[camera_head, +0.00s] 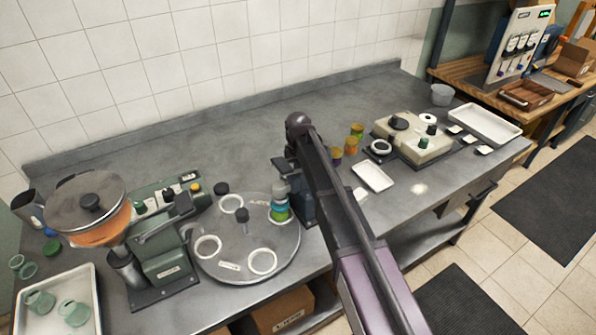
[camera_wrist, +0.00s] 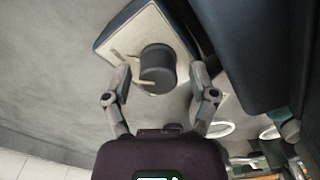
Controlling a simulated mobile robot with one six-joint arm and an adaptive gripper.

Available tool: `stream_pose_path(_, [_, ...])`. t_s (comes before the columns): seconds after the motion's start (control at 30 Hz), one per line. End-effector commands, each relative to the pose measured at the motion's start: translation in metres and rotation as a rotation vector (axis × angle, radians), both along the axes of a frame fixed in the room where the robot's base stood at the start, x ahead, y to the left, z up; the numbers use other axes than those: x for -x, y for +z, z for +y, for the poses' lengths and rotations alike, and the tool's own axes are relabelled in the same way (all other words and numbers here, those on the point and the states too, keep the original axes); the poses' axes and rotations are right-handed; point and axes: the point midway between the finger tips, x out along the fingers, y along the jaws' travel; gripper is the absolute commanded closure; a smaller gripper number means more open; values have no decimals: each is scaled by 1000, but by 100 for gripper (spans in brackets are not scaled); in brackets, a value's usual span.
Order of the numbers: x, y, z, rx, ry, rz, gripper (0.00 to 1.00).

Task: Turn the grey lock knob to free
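The dark grey lock knob (camera_wrist: 157,70) stands on a pale plate on top of a dark blue-edged housing (camera_wrist: 103,43) in the wrist view. Two thin pale marks or pointers show beside the knob, at its upper left and lower left. My gripper (camera_wrist: 160,78) is open, with one finger on each side of the knob. A gap shows at the left finger; the right finger is very close, and I cannot tell whether it touches. In the head view the blue housing (camera_head: 301,200) stands at the turntable's right edge; my arm hides the knob and gripper.
A round turntable (camera_head: 225,270) with white rings and a stacked jar (camera_head: 280,200) lies just left of the housing. A green filling machine (camera_head: 160,255) stands further left. A white tray (camera_head: 373,177), small jars and a beige device (camera_head: 430,150) are to the right.

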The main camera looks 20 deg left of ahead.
Motion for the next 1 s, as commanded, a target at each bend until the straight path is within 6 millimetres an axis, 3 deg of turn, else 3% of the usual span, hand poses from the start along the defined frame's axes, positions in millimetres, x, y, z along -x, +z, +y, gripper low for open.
stream_pose_path(0.67, [-2,0,-1,0,25,-2,21])
stream_pose_path(1.0, [-1,0,0,0,182,-2,21])
